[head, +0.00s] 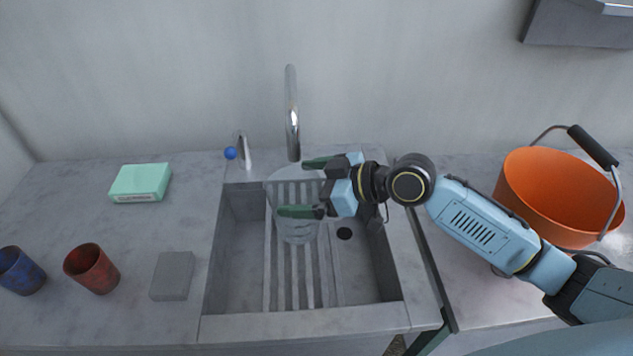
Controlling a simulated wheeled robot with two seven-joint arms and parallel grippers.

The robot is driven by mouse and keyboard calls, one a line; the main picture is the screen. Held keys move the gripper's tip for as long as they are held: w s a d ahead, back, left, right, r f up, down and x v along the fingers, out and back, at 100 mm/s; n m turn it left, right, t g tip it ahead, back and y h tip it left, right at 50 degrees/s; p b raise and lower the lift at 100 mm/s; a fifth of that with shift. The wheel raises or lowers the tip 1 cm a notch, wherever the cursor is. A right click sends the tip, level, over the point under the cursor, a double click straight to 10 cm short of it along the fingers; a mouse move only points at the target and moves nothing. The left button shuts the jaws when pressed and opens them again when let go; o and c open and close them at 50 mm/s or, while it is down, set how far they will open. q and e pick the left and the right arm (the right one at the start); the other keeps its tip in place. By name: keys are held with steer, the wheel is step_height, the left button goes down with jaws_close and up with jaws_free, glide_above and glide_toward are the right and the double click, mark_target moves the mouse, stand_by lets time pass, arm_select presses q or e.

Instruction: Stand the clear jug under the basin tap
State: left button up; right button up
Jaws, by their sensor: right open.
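The clear jug (297,228) stands upright in the basin (239,271), on the slatted rack (296,288) on its floor. The chrome tap (292,125) rises behind the basin, and its spout end hangs above the jug's back rim. My right gripper (300,187) reaches in from the right with its jaws open, one dark green finger at the far side of the jug and one at the near side. I cannot tell whether the fingers touch the jug. Part of the jug's right side is hidden by the gripper. My left gripper is not in view.
A blue-knobbed lever (230,153) stands left of the tap. A green box (140,183), a grey block (172,276), a red cup (92,269) and a blue cup (20,271) are on the left counter. An orange bucket (550,195) stands on the right.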

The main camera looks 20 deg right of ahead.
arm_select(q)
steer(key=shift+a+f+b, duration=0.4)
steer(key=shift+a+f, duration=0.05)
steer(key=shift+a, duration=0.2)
arm_select(e)
steer(key=v, duration=1.3)
steer(key=shift+s, duration=0.15)
